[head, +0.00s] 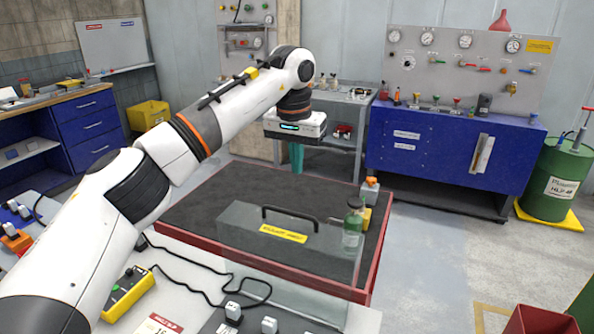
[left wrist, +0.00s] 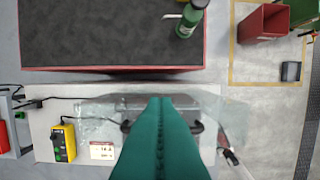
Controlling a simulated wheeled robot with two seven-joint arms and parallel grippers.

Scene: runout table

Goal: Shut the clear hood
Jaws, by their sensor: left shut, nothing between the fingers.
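The clear hood (head: 240,222) is a see-through panel with a black handle (head: 290,211) and a yellow label. In the head view it stands raised in front of the dark, red-edged table; its exact angle is hard to tell. My left gripper (head: 297,166) has teal fingers pointing down, shut and empty, above and apart from the handle in the head view. In the left wrist view the shut fingers (left wrist: 158,102) hide the middle of the handle (left wrist: 197,127). Hood edges show faintly there (left wrist: 232,108). I cannot tell if they touch. My right gripper is not in view.
A green bottle (head: 352,228) stands near the table's right side. A yellow control box (head: 128,292), cables and switches (head: 233,311) lie on the white bench in front. A red bin (head: 540,320) is at lower right. The dark tabletop (head: 220,195) is mostly bare.

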